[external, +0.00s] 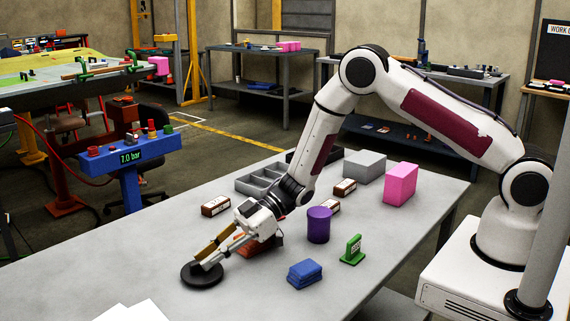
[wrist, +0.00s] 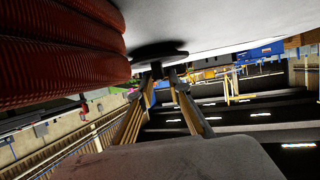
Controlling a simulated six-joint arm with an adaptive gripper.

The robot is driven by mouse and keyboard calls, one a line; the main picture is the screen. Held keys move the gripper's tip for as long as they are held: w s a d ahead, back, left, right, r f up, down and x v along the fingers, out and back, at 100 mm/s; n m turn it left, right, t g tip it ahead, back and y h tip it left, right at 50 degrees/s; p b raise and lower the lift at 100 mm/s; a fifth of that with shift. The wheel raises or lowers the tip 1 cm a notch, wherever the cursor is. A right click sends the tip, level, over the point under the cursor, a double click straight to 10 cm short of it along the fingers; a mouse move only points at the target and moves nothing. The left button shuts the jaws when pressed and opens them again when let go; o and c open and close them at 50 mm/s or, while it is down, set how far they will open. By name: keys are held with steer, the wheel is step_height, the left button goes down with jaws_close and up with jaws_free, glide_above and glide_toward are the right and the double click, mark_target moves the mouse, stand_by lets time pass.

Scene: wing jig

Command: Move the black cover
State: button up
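The black cover (external: 202,276) is a flat round disc with a raised middle part. It lies on the grey table at the near left. My gripper (external: 203,265) is low over the cover, with its fingertips at the raised middle. In the wrist view, the cover (wrist: 160,50) shows as a dark disc with a small knob, and my fingertips (wrist: 161,76) are on either side of that knob. The fingers look close to the knob, but I cannot tell whether they press on it.
A ribbed orange-red stack (wrist: 60,45) is close beside my gripper. A purple cylinder (external: 319,225), blue stack (external: 304,273), green stand (external: 352,250), pink block (external: 399,184) and grey divided tray (external: 257,188) stand on the table (external: 160,255). White sheets (external: 130,312) lie at the near edge.

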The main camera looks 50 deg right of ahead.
steer(key=shift+o, duration=0.3)
steer(key=shift+v, duration=3.75)
